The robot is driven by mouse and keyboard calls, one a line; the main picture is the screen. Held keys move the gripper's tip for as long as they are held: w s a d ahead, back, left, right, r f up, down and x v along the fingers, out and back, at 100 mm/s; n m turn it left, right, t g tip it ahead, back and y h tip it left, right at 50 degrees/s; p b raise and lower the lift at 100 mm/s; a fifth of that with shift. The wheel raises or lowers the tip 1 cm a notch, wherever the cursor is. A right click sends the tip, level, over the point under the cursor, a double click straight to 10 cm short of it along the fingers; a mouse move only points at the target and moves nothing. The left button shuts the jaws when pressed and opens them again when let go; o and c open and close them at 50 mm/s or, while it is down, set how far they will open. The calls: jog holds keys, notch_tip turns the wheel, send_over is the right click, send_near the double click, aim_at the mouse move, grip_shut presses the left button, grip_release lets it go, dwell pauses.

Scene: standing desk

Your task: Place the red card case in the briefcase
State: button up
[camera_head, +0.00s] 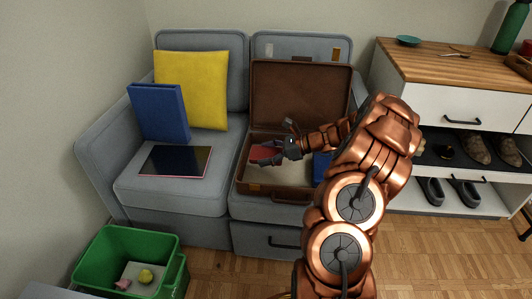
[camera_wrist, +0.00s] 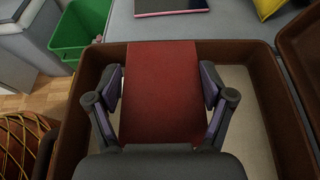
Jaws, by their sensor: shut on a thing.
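The open brown briefcase (camera_head: 245,187) stands on the right seat of the grey sofa, its lid raised at the back. My gripper (camera_head: 266,153) is over the left part of the briefcase, shut on the red card case (camera_head: 265,152). In the wrist view, the red card case (camera_wrist: 162,90) sits between the two fingers of my gripper (camera_wrist: 162,90), with the briefcase rim (camera_wrist: 262,75) around it and the pale lining below. I cannot tell whether the case touches the lining. A blue item (camera_head: 321,165) lies in the right part of the briefcase, partly hidden by my arm.
A dark tablet with a pink edge (camera_head: 175,160), a blue binder (camera_head: 158,112) and a yellow cushion (camera_head: 192,88) are on the left seat. A green bin (camera_head: 100,262) stands on the floor. A wood-topped shoe cabinet (camera_head: 450,68) is at right.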

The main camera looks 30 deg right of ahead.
jog(key=shift+f, duration=0.35)
jog(key=o, duration=1.1)
jog(key=shift+r, duration=0.15)
